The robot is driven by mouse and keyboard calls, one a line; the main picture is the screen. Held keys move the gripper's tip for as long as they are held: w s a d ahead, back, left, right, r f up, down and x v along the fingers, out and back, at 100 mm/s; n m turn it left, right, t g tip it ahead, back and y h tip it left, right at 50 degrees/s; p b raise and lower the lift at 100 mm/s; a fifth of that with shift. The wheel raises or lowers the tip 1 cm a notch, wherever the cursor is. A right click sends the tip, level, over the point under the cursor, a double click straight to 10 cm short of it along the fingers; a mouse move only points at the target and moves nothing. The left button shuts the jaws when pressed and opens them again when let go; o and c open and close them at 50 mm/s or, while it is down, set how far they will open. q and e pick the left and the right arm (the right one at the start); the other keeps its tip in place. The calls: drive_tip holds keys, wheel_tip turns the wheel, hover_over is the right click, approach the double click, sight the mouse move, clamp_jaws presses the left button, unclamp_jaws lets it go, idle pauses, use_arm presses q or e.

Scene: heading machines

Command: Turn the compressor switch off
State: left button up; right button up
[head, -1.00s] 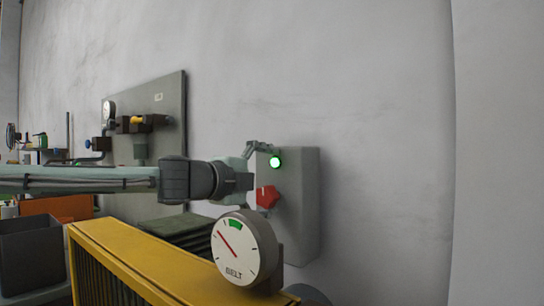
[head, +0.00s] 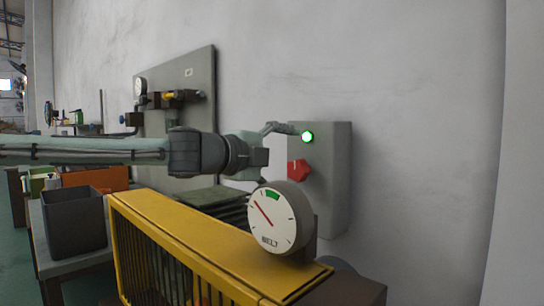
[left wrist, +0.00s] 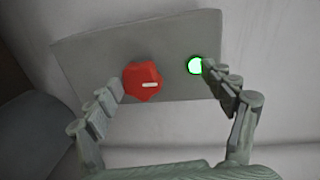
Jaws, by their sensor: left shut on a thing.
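The red switch knob (head: 298,170) is on the front of a grey wall box (head: 332,185), below a lit green lamp (head: 307,137). In the left wrist view the knob (left wrist: 143,82) has a short white mark lying nearly level, and the lamp (left wrist: 195,66) glows to its right. In the left wrist view one finger is at the knob's left edge and the other is over the lamp's edge, so the fingers stand well apart. The lower finger is largely hidden in the head view. My right gripper is not in view.
A round BELT gauge (head: 280,217) on a yellow guard (head: 190,235) stands just below my left gripper. A dark panel with a gauge and valve parts (head: 195,120) is on the wall at left. A grey bin (head: 75,225) sits at lower left. Bare wall lies right of the box.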

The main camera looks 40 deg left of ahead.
use_arm(q)
drive_tip(key=s+r+b, duration=0.1)
drive_tip(key=s, duration=0.5)
drive_tip(key=shift+r, duration=0.15)
idle(0.3)
idle(0.6)
